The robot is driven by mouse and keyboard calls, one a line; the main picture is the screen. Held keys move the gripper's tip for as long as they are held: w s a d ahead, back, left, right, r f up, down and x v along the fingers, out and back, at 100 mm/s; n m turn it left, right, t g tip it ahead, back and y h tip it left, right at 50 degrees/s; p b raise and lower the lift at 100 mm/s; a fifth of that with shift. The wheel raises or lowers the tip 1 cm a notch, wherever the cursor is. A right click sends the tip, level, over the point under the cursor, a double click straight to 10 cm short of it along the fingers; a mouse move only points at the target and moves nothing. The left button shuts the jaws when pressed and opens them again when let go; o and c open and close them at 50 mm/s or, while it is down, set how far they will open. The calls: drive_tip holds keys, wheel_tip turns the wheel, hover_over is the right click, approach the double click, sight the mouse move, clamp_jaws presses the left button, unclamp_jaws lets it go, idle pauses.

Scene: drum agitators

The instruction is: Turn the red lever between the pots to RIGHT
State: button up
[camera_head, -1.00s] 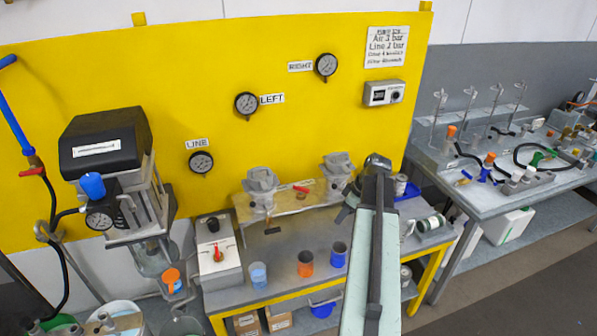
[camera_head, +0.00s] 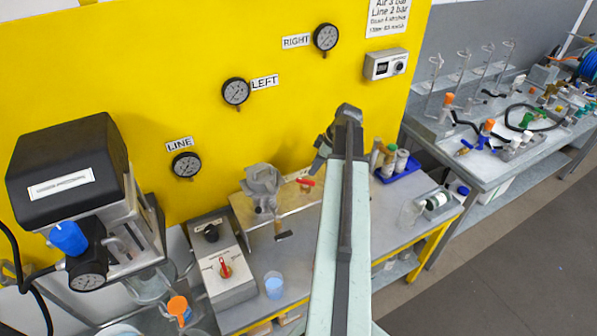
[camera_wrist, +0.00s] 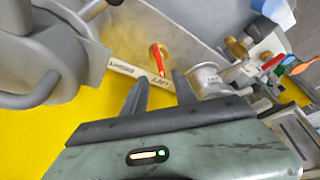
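The red lever (camera_head: 306,183) sits on the beige panel between the pots in the head view. In the wrist view the red lever (camera_wrist: 159,62) has a brass pivot, and its handle points down toward a white label strip (camera_wrist: 140,74). My gripper (camera_wrist: 160,77) is open and empty, its two dark fingers apart, with the lever tip in line with the gap. I cannot tell if they touch. The grey left pot (camera_head: 263,186) stands left of the lever. My arm hides the right pot in the head view. A large grey pot (camera_wrist: 45,50) fills the wrist view's left side.
A second grey fitting (camera_wrist: 207,80) is close to the right finger in the wrist view. A blue tray (camera_head: 398,172) with bottles is to the right. The yellow wall (camera_head: 215,130) rises behind.

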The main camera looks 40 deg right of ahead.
sight(306, 180)
drive_tip(key=b+x, duration=0.7)
drive_tip(key=x, duration=0.1)
drive_tip(key=shift+r, duration=0.15)
clamp_jaws()
